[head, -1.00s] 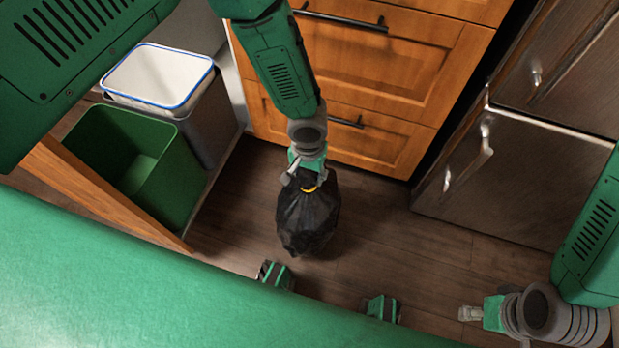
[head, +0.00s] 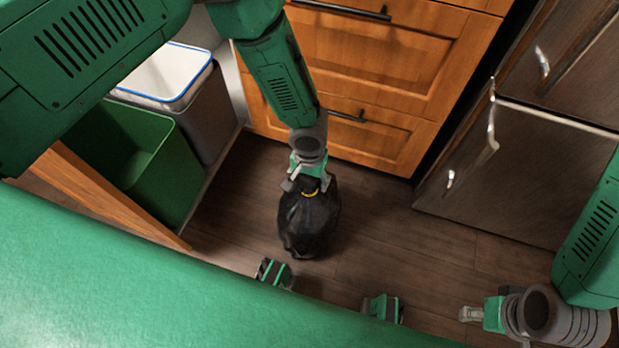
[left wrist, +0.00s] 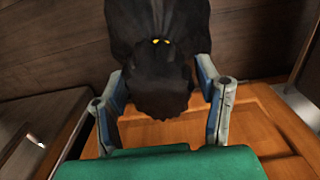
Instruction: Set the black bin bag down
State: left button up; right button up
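The black bin bag (head: 308,225) stands upright on the dark floor below the drawers, with a yellow tie at its neck. My left gripper (head: 309,182) is right above it, with its fingers apart on either side of the gathered top. In the left wrist view, the bag (left wrist: 162,60) shows between the two widely spread fingers of my left gripper (left wrist: 162,80). It looks open around the top; contact is hard to judge. My right gripper (head: 470,314) is at the lower right, far from the bag, holding nothing visible; its finger gap is unclear.
A green bin (head: 150,165) and a grey bin with a white liner (head: 205,105) stand at the left, beside a wooden door panel (head: 110,200). Wooden drawers (head: 385,60) are behind the bag, and a metal appliance (head: 530,170) is at the right. The floor right of the bag is free.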

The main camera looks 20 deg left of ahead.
pick_arm(q)
notch_tip(320, 180, up, 12)
jog(key=p, duration=0.5)
jog(key=s+a+f+g+h, duration=0.1)
jog(key=s+a, duration=0.2)
jog(key=s, duration=0.5)
jog(key=s+a+f+h, duration=0.1)
jog(key=s+a, duration=0.2)
jog(key=s, duration=0.4)
jog(key=s+a+r+t+y, duration=0.1)
jog(key=s+a+r+y, duration=0.1)
jog(key=s+a, duration=0.5)
jog(key=a, duration=0.2)
jog(key=shift+a+t, duration=0.3)
jog(key=shift+a, duration=0.05)
